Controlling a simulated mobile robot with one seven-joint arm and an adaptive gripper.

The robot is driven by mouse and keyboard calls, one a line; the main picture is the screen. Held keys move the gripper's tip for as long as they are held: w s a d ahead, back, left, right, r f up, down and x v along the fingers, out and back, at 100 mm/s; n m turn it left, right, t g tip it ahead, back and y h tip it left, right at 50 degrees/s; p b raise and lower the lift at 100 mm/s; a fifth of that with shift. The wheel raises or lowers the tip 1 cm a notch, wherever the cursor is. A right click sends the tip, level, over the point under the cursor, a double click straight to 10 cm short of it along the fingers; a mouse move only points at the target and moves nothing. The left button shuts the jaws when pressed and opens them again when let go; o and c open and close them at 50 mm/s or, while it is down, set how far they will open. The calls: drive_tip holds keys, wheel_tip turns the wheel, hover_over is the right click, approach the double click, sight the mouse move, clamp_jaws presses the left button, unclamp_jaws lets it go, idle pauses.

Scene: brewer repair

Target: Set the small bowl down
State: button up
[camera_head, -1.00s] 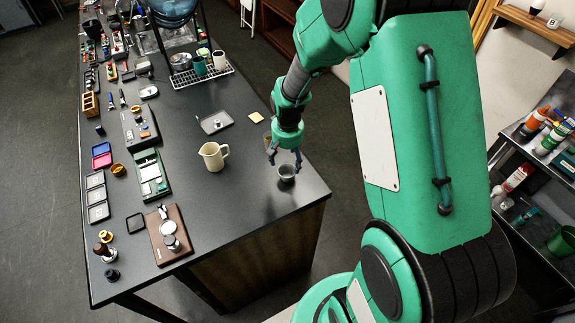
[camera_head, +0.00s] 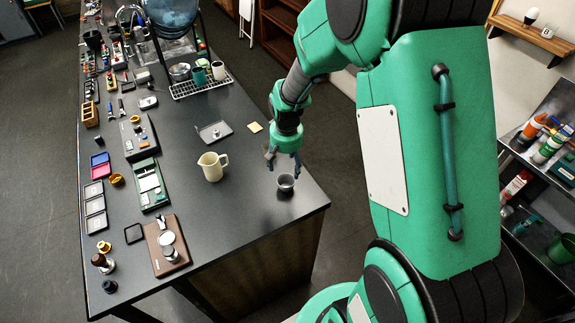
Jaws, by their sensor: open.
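The small bowl (camera_head: 286,184) is a dark grey cup-like bowl, upright on the black worktop near its right front corner. My gripper (camera_head: 284,168) is open just above and behind the bowl, with its fingers pointing down. A narrow gap seems to show between the fingertips and the bowl's rim, but I cannot tell for sure whether they touch.
A cream pitcher (camera_head: 213,167) stands left of the bowl. A grey tray (camera_head: 214,132) and a yellow pad (camera_head: 255,127) lie behind it. A brown board with metal parts (camera_head: 167,246) is at the front left. The worktop between pitcher and bowl is clear.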

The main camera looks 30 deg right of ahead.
drive_tip(key=s+a+r+n+t, duration=0.1)
drive_tip(key=s+a+r, duration=0.35)
drive_tip(key=r, duration=0.65)
drive_tip(key=s+a+r+n+t, duration=0.1)
drive_tip(key=s+a+r, duration=0.3)
drive_tip(key=r, duration=0.6)
drive_tip(key=s+a+r+n+t, duration=0.1)
drive_tip(key=s+r, duration=0.3)
drive_tip(key=s, duration=0.4)
drive_tip(key=s+a+r+n+t, duration=0.1)
drive_tip(key=s+a+r, duration=0.2)
drive_tip(key=s+r, duration=0.2)
drive_tip(key=s, duration=0.3)
drive_tip(key=shift+s+r+t+y, duration=0.25)
drive_tip(key=shift+s+t+y, duration=0.05)
drive_tip(key=shift+s, duration=0.05)
drive_tip(key=shift+f, duration=0.1)
wheel_tip(320, 180, down, 8)
drive_tip(key=b, duration=0.7)
drive_tip(key=shift+r+b, duration=0.2)
drive_tip(key=shift+b, duration=0.2)
